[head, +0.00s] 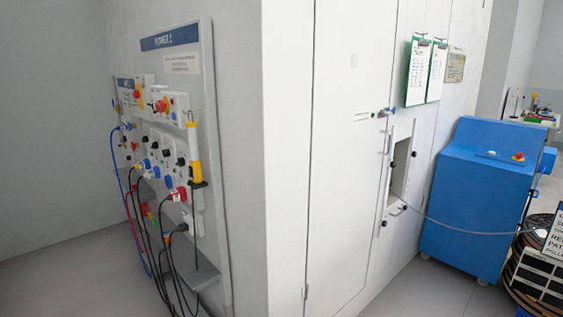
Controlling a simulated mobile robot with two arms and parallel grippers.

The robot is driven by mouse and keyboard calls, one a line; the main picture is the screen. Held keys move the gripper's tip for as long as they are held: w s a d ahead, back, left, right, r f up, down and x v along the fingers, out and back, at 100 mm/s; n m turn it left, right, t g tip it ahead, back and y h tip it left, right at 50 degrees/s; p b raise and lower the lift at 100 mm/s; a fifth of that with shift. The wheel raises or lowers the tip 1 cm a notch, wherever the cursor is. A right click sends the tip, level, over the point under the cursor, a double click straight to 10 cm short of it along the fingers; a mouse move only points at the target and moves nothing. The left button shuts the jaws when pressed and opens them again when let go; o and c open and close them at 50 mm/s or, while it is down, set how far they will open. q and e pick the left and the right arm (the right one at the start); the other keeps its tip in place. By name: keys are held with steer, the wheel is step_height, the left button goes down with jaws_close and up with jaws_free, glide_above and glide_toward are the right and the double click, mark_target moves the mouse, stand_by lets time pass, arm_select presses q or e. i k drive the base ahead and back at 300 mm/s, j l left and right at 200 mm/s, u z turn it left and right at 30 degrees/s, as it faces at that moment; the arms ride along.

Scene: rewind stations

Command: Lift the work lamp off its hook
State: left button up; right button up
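The work lamp (194,153) is a yellow stick-shaped lamp with a dark lower part. It hangs upright at the right edge of the wall panel (209,60) on the left side of the head view. A thin dark hook or cord shows above its top, but it is too small to make out clearly. A black piece sits at its lower end, with a dark cord below. Neither of my grippers is in view.
The panel carries switches, a red stop button (161,105) and several cables hanging to a grey ledge (190,268). A white cabinet (345,190) fills the middle. A blue machine (465,200) and a cable reel (520,280) stand at right. Floor at lower left is clear.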

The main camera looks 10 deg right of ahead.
mark_target(197, 182)
steer(key=i+j+z, duration=0.2)
steer(key=z, duration=0.25)
steer(key=i+j+z, duration=0.2)
steer(key=j+z, duration=0.25)
steer(key=i+j+z, duration=0.1)
steer(key=j+z, duration=0.2)
steer(key=z, duration=0.15)
steer(key=j+z, duration=0.9)
steer(key=i+l, duration=0.05)
